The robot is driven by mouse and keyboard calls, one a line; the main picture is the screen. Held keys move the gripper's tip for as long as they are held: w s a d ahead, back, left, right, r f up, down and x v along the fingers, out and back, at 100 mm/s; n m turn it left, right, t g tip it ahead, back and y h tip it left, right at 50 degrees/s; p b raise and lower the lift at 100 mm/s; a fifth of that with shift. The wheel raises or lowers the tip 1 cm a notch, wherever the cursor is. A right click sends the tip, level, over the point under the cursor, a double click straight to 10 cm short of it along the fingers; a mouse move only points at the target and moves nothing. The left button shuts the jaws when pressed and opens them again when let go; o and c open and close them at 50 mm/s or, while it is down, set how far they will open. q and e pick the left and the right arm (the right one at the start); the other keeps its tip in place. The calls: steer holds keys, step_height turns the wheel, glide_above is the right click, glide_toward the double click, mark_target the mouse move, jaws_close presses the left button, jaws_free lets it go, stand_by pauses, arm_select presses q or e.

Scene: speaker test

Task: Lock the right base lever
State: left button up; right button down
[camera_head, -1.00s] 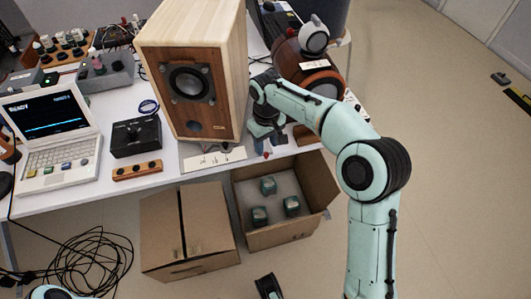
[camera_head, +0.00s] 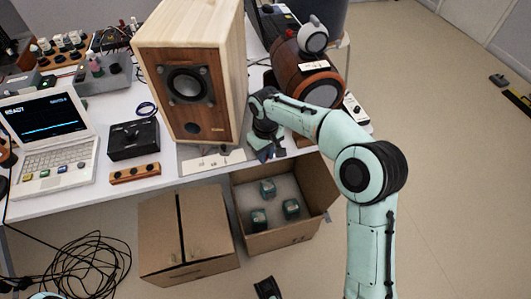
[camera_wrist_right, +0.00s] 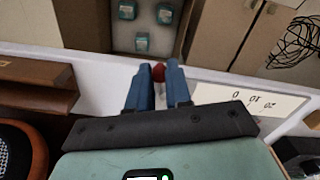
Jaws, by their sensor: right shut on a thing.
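The right base lever shows in the right wrist view as a red round knob (camera_wrist_right: 158,72) between my blue fingertips. In the head view my gripper hides it. My right gripper (camera_head: 266,153) is at the table's front edge, just right of the wooden speaker (camera_head: 186,85). In the wrist view the right gripper (camera_wrist_right: 158,78) is shut on the red knob. The speaker's base carries a pale marked plate (camera_head: 212,161), also seen in the wrist view (camera_wrist_right: 255,100). The lever's arm and pivot are hidden.
A barrel-shaped wooden speaker (camera_head: 304,72) stands at the right behind my right forearm. An open carton (camera_head: 285,237) with green blocks and a closed carton (camera_head: 160,235) sit on the floor below the table edge. A laptop (camera_head: 45,130) and black box (camera_head: 133,139) stand left.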

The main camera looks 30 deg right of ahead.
steer(key=shift+d+r+n+p, duration=0.15)
steer(key=shift+d+n+p, duration=0.1)
steer(key=shift+n+p, duration=0.45)
steer(key=n+p, duration=0.2)
steer(key=w+d+n+p, duration=0.1)
steer(key=n+p, duration=0.1)
steer(key=d+n+p, duration=0.1)
steer(key=n+p, duration=0.1)
steer(key=shift+w+d+n+p, duration=0.2)
steer(key=shift+w+n+p, duration=0.1)
steer(key=shift+p, duration=0.1)
steer(key=n+p, duration=0.1)
steer(key=w+n+p, duration=0.1)
steer(key=n+p, duration=0.1)
steer(key=shift+d, duration=0.35)
arm_select(q)
step_height(320, 180, up, 12)
steer(key=s+g+p, duration=0.1)
steer(key=s+p, duration=0.1)
steer(key=shift+d+r, duration=0.25)
steer(key=shift+d, duration=0.1)
arm_select(e)
steer(key=shift+w+d+n, duration=0.1)
steer(key=shift+w+n, duration=0.15)
steer(key=shift+n, duration=0.5)
steer(key=shift+w+d+n, duration=0.1)
steer(key=shift+w+n, duration=0.15)
steer(key=shift+n, duration=0.5)
